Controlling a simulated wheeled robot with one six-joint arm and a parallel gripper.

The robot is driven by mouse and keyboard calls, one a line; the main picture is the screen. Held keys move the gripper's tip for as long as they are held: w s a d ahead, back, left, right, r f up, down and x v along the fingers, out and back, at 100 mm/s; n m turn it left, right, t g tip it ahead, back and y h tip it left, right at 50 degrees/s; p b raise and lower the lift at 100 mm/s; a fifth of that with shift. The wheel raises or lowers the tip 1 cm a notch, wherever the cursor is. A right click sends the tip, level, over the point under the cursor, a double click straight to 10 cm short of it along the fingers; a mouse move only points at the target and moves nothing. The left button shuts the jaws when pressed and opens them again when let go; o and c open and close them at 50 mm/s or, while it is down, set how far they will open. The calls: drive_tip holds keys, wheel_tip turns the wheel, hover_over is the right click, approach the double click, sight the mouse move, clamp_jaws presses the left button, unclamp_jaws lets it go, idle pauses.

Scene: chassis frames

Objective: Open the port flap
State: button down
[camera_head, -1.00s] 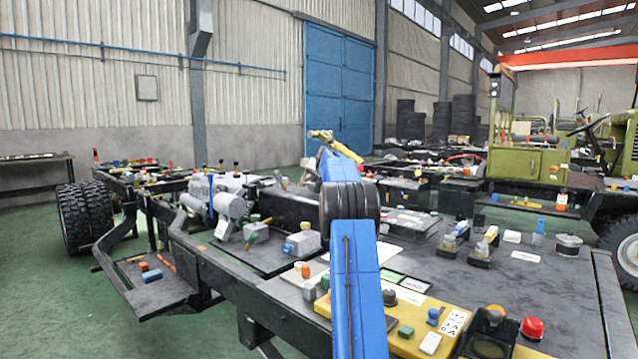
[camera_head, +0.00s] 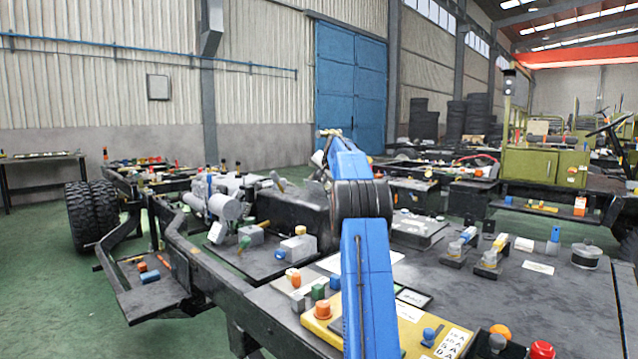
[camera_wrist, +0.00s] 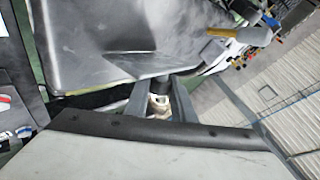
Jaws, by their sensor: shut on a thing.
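In the wrist view, the two grey fingers of my gripper (camera_wrist: 160,100) stand close together against the edge of a large dark box (camera_wrist: 100,40). They are shut on a small part (camera_wrist: 158,86), dark at the top, with something pale showing below it. I cannot tell for sure whether this part belongs to the port flap, and no flap stands out clearly. In the head view, my blue arm reaches forward over the chassis and hides most of my gripper. A black box (camera_head: 292,212) on the chassis shows left of the arm.
The chassis deck (camera_head: 490,300) carries several small parts, including an orange knob (camera_head: 323,309) and a red button (camera_head: 541,350). A metal canister (camera_head: 586,256) stands at the right. Wheels (camera_head: 92,213) are at the left. Green floor (camera_head: 60,310) is clear at the front left.

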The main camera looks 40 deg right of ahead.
drive_tip(key=shift+w+d+f+m+y, duration=0.15)
drive_tip(key=shift+d+m+y, duration=0.55)
drive_tip(key=shift+d+y, duration=0.35)
drive_tip(key=c, duration=1.5)
unclamp_jaws()
drive_tip(key=v, duration=1.7)
drive_tip(key=shift+d+r, duration=0.15)
drive_tip(key=shift+r, duration=0.25)
drive_tip(key=shift+c, duration=0.6)
